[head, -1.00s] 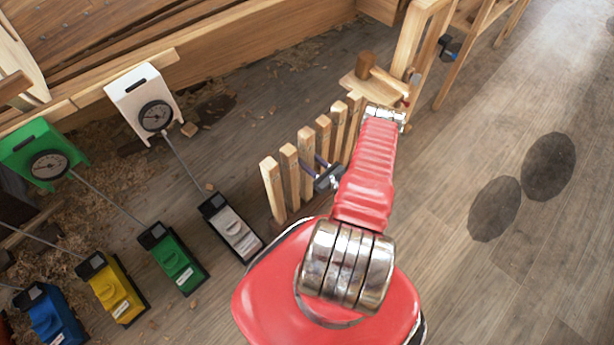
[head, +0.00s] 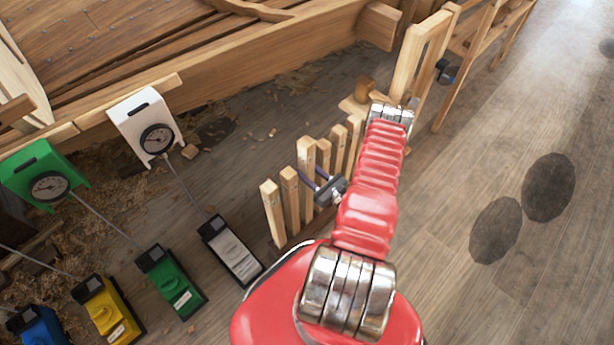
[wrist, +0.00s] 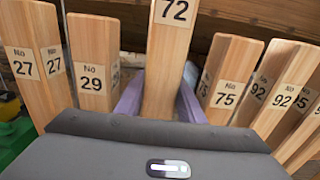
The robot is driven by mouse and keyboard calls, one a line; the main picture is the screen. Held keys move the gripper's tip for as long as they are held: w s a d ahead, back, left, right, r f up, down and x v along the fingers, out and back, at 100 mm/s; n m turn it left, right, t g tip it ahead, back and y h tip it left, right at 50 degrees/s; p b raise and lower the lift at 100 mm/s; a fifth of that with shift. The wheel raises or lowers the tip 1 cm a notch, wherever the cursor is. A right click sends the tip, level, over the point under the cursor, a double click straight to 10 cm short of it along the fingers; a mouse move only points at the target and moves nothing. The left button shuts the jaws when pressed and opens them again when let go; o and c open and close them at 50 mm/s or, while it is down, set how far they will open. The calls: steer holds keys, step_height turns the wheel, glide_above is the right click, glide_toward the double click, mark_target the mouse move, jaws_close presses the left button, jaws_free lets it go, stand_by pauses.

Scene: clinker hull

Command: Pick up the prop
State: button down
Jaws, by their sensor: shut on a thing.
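A row of square wooden props stands in the middle of the head view. The wrist view shows them numbered: No 27 (wrist: 35,85), No 29 (wrist: 93,65), No 72 (wrist: 167,65), No 75 (wrist: 228,80) and No 92 (wrist: 285,88). My gripper (head: 314,180) is shut on prop No 72, the third from the left in the head view (head: 306,153). Its purple fingers (wrist: 160,100) lie on either side of that prop. Prop No 72 is upright and its top stands above its neighbours. Its lower end is hidden.
The planked wooden hull (head: 230,70) lies behind the row. At left are a white dial box (head: 143,118), a green dial box (head: 40,170) and several coloured units on rods, a white one (head: 232,250) closest. A wooden trestle (head: 420,60) stands behind right. The right-hand floor is clear.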

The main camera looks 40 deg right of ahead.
mark_target(311, 157)
step_height(311, 157, up, 10)
steer(key=shift+r, duration=0.25)
stand_by(0.3)
stand_by(0.6)
